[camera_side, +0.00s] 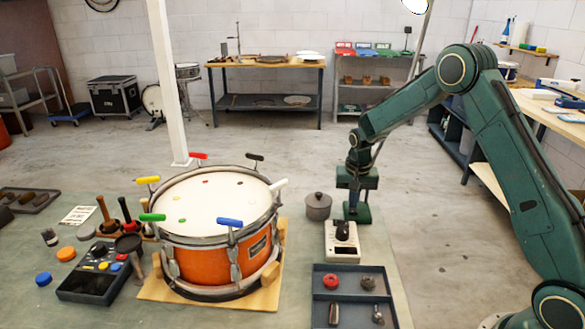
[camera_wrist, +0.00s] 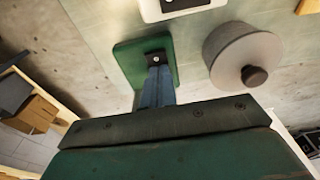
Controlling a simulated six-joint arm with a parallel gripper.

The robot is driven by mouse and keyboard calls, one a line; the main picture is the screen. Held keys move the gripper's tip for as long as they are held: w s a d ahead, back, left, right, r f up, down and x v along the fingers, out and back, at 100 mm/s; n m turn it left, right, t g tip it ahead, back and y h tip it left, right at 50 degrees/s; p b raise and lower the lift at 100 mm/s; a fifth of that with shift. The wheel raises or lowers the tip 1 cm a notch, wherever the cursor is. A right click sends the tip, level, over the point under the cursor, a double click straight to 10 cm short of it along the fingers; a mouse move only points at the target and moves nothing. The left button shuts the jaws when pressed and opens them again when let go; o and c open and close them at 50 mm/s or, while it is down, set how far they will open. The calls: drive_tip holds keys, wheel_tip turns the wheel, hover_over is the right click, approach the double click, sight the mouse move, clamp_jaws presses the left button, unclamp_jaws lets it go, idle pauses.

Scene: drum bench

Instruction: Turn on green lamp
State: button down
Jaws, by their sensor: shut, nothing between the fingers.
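A green block (camera_side: 361,216), which looks like the green lamp's base, stands on the mat's right part, under my gripper (camera_side: 353,203). In the wrist view the green block (camera_wrist: 130,60) is a rounded plate with a small black square switch (camera_wrist: 155,57) on it. My gripper (camera_wrist: 158,72) is shut and empty, pointing down, with its blue-grey fingertips at the near edge of the switch. I cannot tell whether they touch it.
An orange drum (camera_side: 212,262) with coloured handles fills the middle.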

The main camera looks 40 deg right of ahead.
drive_tip(key=shift+r, duration=0.1)
wheel_tip(320, 180, up, 14)
drive_tip(key=w+d, duration=0.1)
idle(0.8)
drive_tip(key=shift+d, duration=0.1)
